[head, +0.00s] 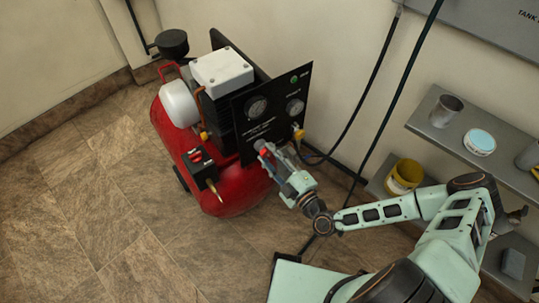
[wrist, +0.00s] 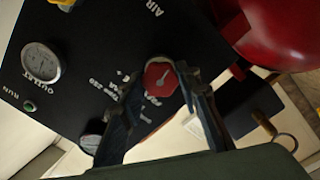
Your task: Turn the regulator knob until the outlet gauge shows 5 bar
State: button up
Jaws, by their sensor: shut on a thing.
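The regulator knob (wrist: 160,76) is red with a pale pointer mark and sits on the black panel (wrist: 95,45). My gripper (wrist: 158,88) has one finger on each side of the knob and is shut on it. In the head view my gripper (head: 270,154) reaches the panel's lower edge from the right, mostly covering the knob. The outlet gauge (wrist: 41,62) is a round white dial at the left of the wrist view.
The panel stands on a red compressor tank (head: 230,188). A yellow fitting (head: 298,134) juts out near my gripper, with dark hoses behind. Shelves with a metal cup (head: 446,110) stand right. Floor to the left is clear.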

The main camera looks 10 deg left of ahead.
jog(key=shift+m, duration=0.6)
jog(key=o, duration=1.2)
jog(key=shift+c, duration=0.2)
jog(key=shift+s, duration=0.1)
jog(key=v, duration=1.2)
jog(key=shift+a, duration=0.1)
